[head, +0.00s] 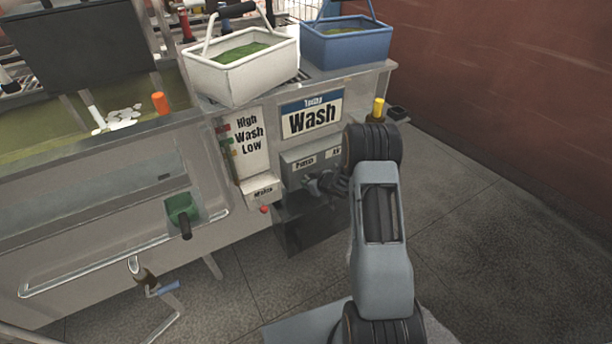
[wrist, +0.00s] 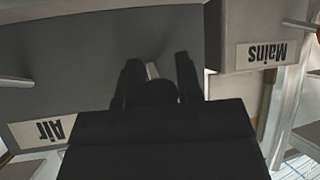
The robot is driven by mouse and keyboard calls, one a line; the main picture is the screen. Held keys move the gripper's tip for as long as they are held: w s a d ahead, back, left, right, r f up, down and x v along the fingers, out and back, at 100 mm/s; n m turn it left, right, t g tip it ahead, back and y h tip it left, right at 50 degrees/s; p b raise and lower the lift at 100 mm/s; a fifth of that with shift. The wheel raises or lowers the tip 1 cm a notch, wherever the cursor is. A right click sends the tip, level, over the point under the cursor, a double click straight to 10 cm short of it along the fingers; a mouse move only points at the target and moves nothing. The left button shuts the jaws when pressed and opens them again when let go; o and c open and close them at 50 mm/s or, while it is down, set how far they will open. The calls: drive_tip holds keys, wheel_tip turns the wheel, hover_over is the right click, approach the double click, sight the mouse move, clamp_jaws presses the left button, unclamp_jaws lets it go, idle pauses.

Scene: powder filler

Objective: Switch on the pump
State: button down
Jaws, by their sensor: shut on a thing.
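The grey control box (head: 290,160) is on the front of the wash machine, with a Pump label (head: 305,163) at its left and an Air label (head: 335,153) at its right. My gripper (head: 318,184) is at its front, just below the Pump label. In the wrist view, which shows the labels upside down, my gripper (wrist: 157,68) is shut on a small pale switch lever (wrist: 152,70), seemingly the pump switch. The dark fingers hide most of it. Whether the switch is on or off cannot be told.
The Mains box (head: 262,191), with a red knob (head: 264,210), juts out to the left; its label (wrist: 262,54) is at the right in the wrist view. Another switch lever (wrist: 14,82) is near the Air label. A white basket (head: 240,75) and blue basket (head: 348,45) stand above. Right floor is clear.

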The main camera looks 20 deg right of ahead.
drive_tip(key=shift+r+g+p, duration=0.1)
drive_tip(key=shift+g+p, duration=0.2)
drive_tip(key=shift+p, duration=0.2)
drive_tip(key=c, duration=0.8)
unclamp_jaws()
drive_tip(key=p+v, duration=0.2)
drive_tip(key=v, duration=1.1)
drive_tip(key=shift+s+d+r, duration=0.15)
drive_tip(key=shift+s+r, duration=0.1)
drive_tip(key=shift+r, duration=0.05)
